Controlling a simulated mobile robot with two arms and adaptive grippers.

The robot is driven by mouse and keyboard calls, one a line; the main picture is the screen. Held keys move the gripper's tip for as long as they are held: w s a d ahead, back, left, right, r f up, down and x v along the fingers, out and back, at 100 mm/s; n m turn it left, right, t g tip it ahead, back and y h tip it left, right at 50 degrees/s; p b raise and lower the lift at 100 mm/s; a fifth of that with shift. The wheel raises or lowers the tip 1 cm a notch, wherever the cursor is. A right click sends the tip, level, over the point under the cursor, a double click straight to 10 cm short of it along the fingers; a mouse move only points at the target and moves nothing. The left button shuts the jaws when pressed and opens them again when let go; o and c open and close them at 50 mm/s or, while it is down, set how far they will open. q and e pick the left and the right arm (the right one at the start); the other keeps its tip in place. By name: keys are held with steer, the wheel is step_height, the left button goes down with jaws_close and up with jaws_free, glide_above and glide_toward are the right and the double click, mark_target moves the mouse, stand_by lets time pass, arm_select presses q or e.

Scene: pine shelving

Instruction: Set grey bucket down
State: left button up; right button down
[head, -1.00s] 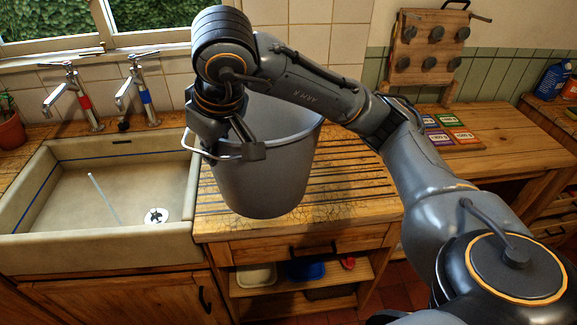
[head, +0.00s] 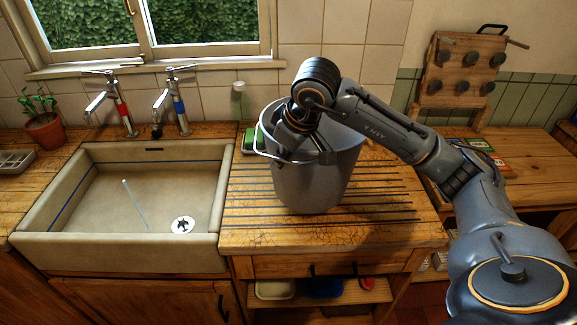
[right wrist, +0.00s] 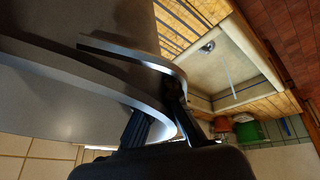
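The grey bucket (head: 312,188) is upright over the grooved wooden draining board (head: 390,212), right of the sink. Its base looks at or very near the board; I cannot tell if it touches. My right gripper (head: 300,152) is at the bucket's near-left rim, pointing down, and looks shut on the rim and wire handle. In the right wrist view the bucket's grey wall (right wrist: 70,95) fills the left, with the rim passing by the fingers (right wrist: 158,110). The fingertips are partly hidden. My left gripper is not in view.
The sink (head: 100,200) with two taps (head: 175,105) lies left of the board. A green sponge (head: 252,140) and a brush (head: 239,95) are behind the bucket. A potted plant (head: 44,128) stands far left. Board grooves to the bucket's right are clear.

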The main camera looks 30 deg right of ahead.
mark_target(289, 171)
steer(key=d+f, duration=0.1)
steer(key=w+d+f, duration=0.1)
steer(key=shift+d+f+p, duration=0.1)
steer(key=shift+f+p, duration=0.2)
steer(key=shift+p, duration=0.05)
steer(key=shift+f+p, duration=0.6)
steer(key=shift+f, duration=0.9)
steer(key=c, duration=1.5)
jaws_free()
steer(key=shift+f, duration=0.1)
steer(key=shift+s, duration=0.1)
steer(key=b+v, duration=0.2)
steer(key=v, duration=1)
